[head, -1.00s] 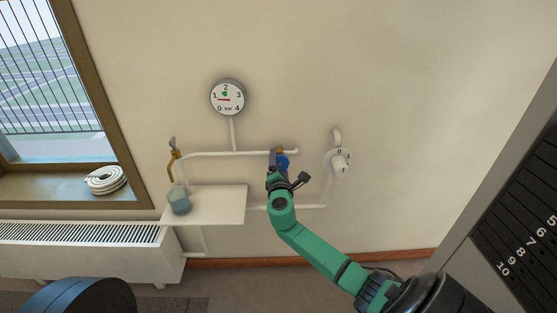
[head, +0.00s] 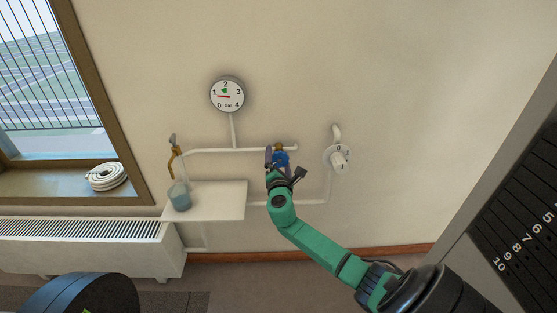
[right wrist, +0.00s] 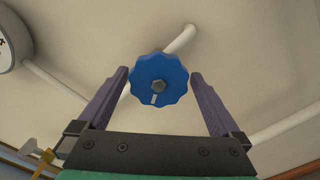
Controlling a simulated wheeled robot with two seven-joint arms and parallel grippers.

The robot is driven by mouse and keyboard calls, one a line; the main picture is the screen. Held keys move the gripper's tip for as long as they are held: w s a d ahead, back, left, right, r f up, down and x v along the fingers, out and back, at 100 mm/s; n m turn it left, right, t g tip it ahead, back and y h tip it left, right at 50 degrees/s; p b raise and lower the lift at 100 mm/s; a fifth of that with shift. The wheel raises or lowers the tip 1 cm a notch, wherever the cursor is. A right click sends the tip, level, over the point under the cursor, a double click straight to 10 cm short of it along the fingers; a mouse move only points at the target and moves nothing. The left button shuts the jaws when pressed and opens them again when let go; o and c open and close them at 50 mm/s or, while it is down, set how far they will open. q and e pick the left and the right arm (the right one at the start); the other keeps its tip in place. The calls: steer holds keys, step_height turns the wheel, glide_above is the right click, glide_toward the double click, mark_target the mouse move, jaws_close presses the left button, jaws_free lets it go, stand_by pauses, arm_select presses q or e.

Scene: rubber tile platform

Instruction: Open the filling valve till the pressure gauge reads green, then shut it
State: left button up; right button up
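The round white pressure gauge (head: 228,95) hangs on the wall in the head view. Its red needle points left, close to the 1, and the green mark is near the 2. The blue scalloped handwheel (head: 281,159) of the filling valve is on the pipe below and right of the gauge. It fills the middle of the right wrist view (right wrist: 158,80), with a white mark low on its face. My right gripper (right wrist: 158,76) is open, one finger on each side of the handwheel, with narrow gaps showing. My left gripper is not in view.
A knob dial (head: 340,158) marked 0 and 1 is on the wall to the right. A brass tap (head: 175,158) is at the pipe's left end, above a glass jar (head: 179,197) on a white shelf (head: 225,202). A radiator (head: 80,232) stands at left under the window.

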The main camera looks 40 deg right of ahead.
steer(key=p+v, duration=0.1)
steer(key=v, duration=1.3)
steer(key=shift+s+a, duration=0.2)
